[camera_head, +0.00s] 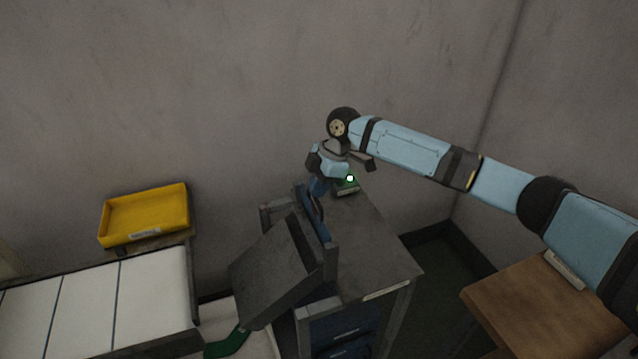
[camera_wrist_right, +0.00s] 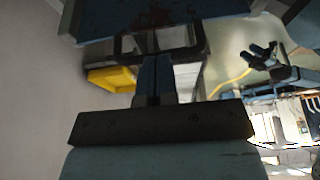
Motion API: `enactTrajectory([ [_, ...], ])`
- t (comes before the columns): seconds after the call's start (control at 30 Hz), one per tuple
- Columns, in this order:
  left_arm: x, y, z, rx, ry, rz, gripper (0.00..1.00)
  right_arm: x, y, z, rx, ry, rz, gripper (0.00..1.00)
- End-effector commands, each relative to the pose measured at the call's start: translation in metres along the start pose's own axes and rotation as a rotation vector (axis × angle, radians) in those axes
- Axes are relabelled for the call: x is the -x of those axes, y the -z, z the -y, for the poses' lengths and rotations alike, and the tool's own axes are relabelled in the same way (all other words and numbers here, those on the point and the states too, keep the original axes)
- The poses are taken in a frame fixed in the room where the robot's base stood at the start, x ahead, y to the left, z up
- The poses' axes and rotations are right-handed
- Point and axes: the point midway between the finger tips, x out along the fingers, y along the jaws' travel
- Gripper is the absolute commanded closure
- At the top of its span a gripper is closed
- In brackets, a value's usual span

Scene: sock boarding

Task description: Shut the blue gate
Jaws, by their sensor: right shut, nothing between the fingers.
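The blue gate (camera_head: 316,218) stands at the left edge of the grey table, behind a tilted grey board. In the right wrist view a blue panel (camera_wrist_right: 150,18) with a dark loop-shaped frame (camera_wrist_right: 128,46) fills the top, and it looks like part of the gate. My right gripper (camera_head: 317,187) is at the far upper end of the gate, its fingers pointing down. Its fingers (camera_wrist_right: 153,72) are together with nothing between them, close to the dark frame. I cannot tell whether they touch it. My left gripper is not in the head view.
The grey table (camera_head: 382,250) has a clear top, with a small box with a green light (camera_head: 347,184) at its back. The tilted grey board (camera_head: 270,270) is in front, above a green sock (camera_head: 228,343). A yellow tray (camera_head: 146,238) stands left. A wooden table (camera_head: 540,310) is at right.

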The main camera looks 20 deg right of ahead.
Motion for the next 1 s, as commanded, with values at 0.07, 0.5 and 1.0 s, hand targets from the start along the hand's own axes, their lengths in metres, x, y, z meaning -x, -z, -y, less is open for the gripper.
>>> enactTrajectory([
  [0.07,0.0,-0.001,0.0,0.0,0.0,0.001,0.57,0.0,0.0,0.0,0.0,0.0,0.0,1.0],
  [0.5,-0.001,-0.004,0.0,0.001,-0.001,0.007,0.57,-0.061,-0.023,0.0,-0.002,0.003,-0.002,1.0],
  [1.0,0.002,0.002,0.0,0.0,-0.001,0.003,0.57,-0.062,-0.022,0.002,-0.001,0.006,0.002,1.0],
])
